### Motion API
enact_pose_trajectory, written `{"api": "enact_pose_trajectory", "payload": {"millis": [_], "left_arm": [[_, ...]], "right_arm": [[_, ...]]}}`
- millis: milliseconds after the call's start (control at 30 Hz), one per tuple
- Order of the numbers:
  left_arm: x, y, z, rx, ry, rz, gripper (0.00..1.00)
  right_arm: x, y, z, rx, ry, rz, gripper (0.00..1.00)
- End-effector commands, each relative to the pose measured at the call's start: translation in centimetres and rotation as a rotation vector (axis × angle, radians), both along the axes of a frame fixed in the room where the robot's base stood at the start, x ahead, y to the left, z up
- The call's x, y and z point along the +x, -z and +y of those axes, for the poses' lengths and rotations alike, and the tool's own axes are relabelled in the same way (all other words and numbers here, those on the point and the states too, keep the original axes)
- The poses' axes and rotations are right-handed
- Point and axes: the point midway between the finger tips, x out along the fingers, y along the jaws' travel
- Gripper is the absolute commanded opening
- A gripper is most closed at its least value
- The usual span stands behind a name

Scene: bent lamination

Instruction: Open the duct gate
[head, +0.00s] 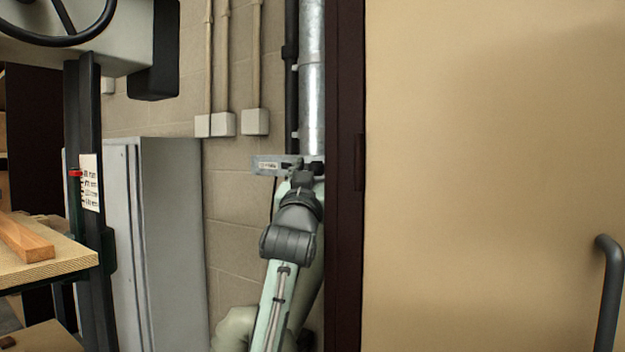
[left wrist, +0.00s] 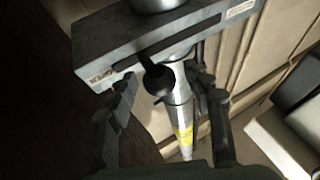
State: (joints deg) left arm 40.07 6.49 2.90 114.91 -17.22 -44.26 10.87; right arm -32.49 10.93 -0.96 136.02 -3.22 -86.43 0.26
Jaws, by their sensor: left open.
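The duct gate is a flat grey metal plate (head: 268,164) with small labels, set across the round silver duct (head: 312,85). In the left wrist view the gate plate (left wrist: 145,48) crosses the upper part of the picture, and a dark round knob (left wrist: 157,79) hangs at its near side. My left gripper (head: 303,172) is up at the gate, in front of the duct. In the left wrist view its open fingers (left wrist: 163,88) stand either side of the knob; I cannot tell whether they touch it. My right gripper is not in view.
A dark door frame (head: 345,250) and a tan door (head: 480,150) with a grey handle (head: 608,290) stand close on the right. A grey cabinet (head: 170,230) stands left of my arm. A machine with a handwheel and a wood-topped table (head: 60,262) is at far left.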

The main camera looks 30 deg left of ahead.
Motion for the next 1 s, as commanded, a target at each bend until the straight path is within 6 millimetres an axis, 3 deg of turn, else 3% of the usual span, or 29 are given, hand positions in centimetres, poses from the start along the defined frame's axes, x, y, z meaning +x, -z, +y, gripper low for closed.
{"api": "enact_pose_trajectory", "payload": {"millis": [500, 700, 1000], "left_arm": [[-8.5, 3.9, -2.8, -0.002, -0.001, 0.004, 0.51], [-9.9, 4.4, -3.2, -0.001, -0.001, 0.003, 0.51], [-10.0, 4.4, -3.2, 0.0, -0.001, 0.003, 0.51]], "right_arm": [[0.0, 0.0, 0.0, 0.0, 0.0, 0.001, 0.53], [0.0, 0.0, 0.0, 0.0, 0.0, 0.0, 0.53], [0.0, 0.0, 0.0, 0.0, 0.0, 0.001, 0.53]]}}
